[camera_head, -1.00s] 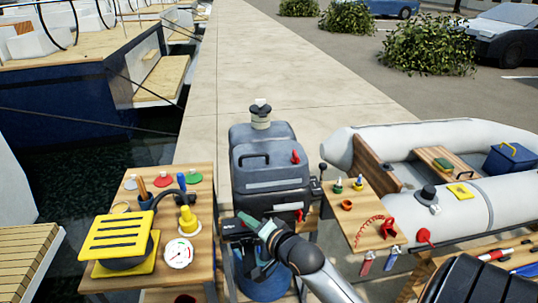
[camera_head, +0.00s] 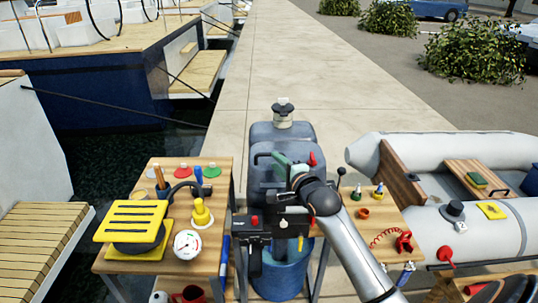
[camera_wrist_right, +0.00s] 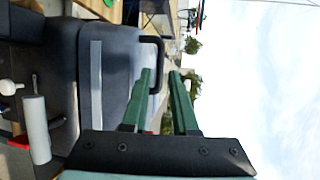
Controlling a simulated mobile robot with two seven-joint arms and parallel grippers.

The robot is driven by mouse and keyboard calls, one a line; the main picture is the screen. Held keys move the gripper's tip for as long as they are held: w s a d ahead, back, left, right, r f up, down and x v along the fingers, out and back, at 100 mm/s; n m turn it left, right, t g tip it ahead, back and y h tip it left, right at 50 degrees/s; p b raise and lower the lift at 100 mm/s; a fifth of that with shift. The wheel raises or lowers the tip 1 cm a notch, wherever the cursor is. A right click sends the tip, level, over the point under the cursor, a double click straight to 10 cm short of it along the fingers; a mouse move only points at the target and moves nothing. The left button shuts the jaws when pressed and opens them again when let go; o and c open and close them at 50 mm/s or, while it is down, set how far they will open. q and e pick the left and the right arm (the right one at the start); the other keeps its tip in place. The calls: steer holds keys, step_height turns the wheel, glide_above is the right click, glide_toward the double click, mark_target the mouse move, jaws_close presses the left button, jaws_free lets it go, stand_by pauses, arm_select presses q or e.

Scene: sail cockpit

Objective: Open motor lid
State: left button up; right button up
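The grey outboard motor (camera_head: 260,180) stands in the middle of the head view, and its lid (camera_head: 265,165) looks closed. The lid has a black loop handle, which shows clearly in the right wrist view (camera_wrist_right: 161,55), and a red part (camera_head: 312,158) at its right. My right gripper (camera_head: 284,162) is over the lid's front, with my arm covering part of the motor. In the right wrist view its two green fingers (camera_wrist_right: 160,72) are apart, and the handle's outer bar appears between the tips. I cannot tell whether they touch it. My left gripper is out of view.
A wooden table (camera_head: 215,245) at left holds a yellow slatted piece (camera_head: 135,220), a gauge (camera_head: 187,244) and small parts. A small wooden table (camera_head: 385,220) stands right of the motor. A grey inflatable boat (camera_head: 440,148) lies beyond it. The pavement behind the motor is clear.

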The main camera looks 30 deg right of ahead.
mark_target(269, 155)
steer(key=shift+x, duration=3.05)
jaws_close()
